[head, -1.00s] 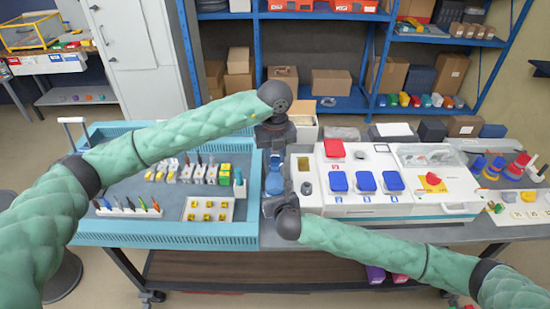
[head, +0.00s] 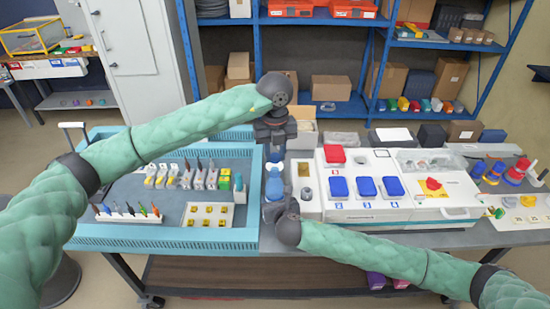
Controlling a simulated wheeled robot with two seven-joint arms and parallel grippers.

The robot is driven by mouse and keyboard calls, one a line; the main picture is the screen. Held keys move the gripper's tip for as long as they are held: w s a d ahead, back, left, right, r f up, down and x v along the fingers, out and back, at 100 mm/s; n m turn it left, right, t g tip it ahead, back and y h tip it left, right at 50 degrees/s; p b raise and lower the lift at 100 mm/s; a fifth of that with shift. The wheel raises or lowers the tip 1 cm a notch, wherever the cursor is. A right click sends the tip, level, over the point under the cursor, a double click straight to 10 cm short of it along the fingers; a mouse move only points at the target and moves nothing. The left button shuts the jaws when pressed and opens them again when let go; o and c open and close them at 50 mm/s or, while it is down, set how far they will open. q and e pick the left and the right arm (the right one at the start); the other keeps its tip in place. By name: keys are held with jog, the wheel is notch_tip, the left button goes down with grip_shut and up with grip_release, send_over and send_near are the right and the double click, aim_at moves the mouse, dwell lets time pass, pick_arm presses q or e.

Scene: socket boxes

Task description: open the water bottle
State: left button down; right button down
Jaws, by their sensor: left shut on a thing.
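A blue water bottle (head: 274,184) stands upright at the middle of the table, between the blue tray and the white box. My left gripper (head: 276,150) is directly above it, pointing down and shut on a small blue piece that looks like the bottle's cap. The piece appears to be apart from the bottle, above its neck. My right gripper (head: 274,207) is at the bottle's lower part, on the near side. Its fingers are mostly hidden by its own wrist, so I cannot tell whether they close on the bottle.
A light-blue tray (head: 160,239) with racks of small parts lies on the left. A white box (head: 400,214) with blue and red covers stands close on the right. An open carton (head: 303,137) is behind. Coloured ring stacks (head: 493,172) are at the far right.

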jog(key=shift+c, duration=2.1)
grip_release()
